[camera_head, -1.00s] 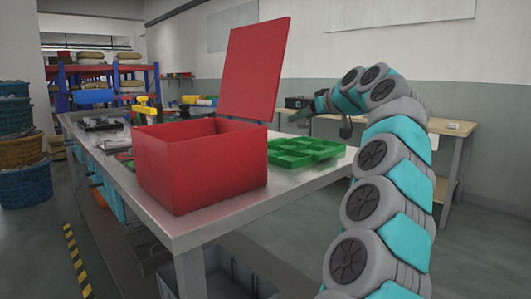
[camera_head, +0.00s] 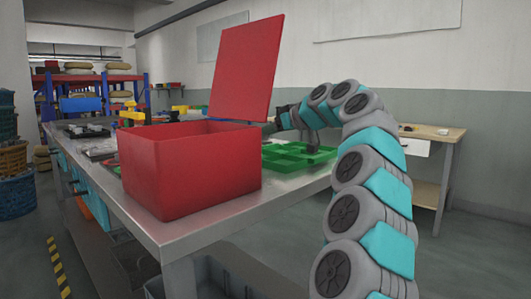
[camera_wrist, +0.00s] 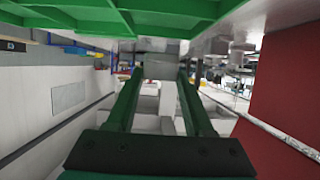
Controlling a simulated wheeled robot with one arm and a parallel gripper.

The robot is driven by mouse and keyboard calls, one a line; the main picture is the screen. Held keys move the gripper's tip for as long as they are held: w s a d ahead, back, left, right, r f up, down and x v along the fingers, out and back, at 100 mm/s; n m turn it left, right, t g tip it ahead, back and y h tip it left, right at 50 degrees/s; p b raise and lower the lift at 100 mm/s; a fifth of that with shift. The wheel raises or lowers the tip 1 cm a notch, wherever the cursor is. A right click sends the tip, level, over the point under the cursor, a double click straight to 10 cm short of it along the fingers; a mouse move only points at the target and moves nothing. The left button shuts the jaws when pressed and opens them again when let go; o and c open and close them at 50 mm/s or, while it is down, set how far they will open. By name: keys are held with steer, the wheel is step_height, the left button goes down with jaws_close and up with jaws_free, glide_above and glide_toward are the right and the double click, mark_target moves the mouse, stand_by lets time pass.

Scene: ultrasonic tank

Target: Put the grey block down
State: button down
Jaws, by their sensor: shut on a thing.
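My gripper (camera_wrist: 162,75) shows in the wrist view, its two dark green fingers shut on a grey block. In the head view my arm reaches over the far side of the workbench, near the green compartment tray (camera_head: 296,158). There, the fingertips and the block are too small or hidden behind the red lid and box. The tray also fills the top of the wrist view (camera_wrist: 120,12), close to the fingers.
A large open red box (camera_head: 190,170) stands on the metal workbench (camera_head: 215,222) in front of the tray, its red lid (camera_head: 246,70) raised. Tools and dark parts lie farther left on the bench. A wooden table (camera_head: 440,134) stands at the back right.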

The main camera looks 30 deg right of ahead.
steer(key=shift+f, duration=2.35)
steer(key=shift+c, duration=1.4)
jaws_free()
steer(key=shift+r, duration=0.1)
steer(key=b+v, duration=0.1)
steer(key=v, duration=1.1)
